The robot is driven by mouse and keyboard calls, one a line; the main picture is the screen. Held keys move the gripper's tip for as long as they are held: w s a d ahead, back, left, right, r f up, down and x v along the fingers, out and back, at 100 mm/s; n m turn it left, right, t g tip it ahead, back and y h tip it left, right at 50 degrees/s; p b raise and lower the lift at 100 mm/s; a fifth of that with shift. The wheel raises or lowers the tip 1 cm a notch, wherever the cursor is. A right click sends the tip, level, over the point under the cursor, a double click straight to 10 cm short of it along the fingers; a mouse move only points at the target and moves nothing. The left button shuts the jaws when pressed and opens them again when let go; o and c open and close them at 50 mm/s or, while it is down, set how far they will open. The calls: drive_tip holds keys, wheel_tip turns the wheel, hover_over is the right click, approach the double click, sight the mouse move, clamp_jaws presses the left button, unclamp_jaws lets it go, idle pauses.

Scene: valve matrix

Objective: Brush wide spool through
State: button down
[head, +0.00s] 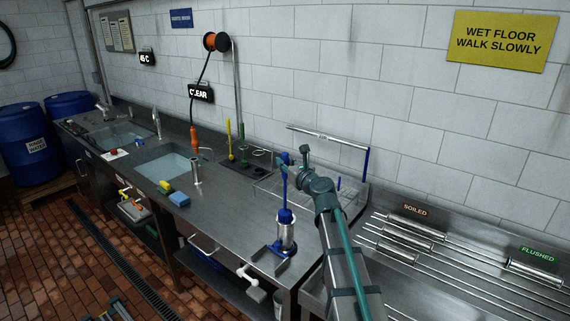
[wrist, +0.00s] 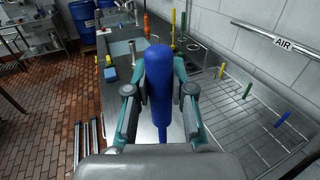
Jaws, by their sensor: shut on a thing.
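My gripper (head: 292,162) is shut on the upright blue handle (head: 284,186) of a brush. In the wrist view, the gripper (wrist: 159,92) has its fingers on both sides of the thick blue handle (wrist: 158,72). Below it, a metal spool (head: 287,236) with a blue top stands upright in a grey holder (head: 268,262) near the counter's front edge. The brush's blue lower part meets the spool's top.
Yellow (head: 229,127) and green (head: 242,133) brushes stand in a rack at the back. A wire drying rack (head: 265,188) lies behind the spool. Spools lie on the SOILED rails (head: 408,227) at right. A sink (head: 165,163) and sponges (head: 179,199) are left.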

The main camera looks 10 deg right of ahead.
idle(0.3)
wheel_tip(320, 180, down, 13)
drive_tip(key=b, duration=1)
drive_tip(key=shift+f+b, duration=0.2)
drive_tip(key=shift+b, duration=0.15)
drive_tip(key=shift+r, duration=0.15)
wheel_tip(320, 180, up, 11)
drive_tip(key=p, duration=1)
drive_tip(key=shift+r+p, duration=0.1)
drive_tip(key=shift+p, duration=0.2)
drive_tip(key=shift+r, duration=1.2)
drive_tip(key=shift+r, duration=3.6)
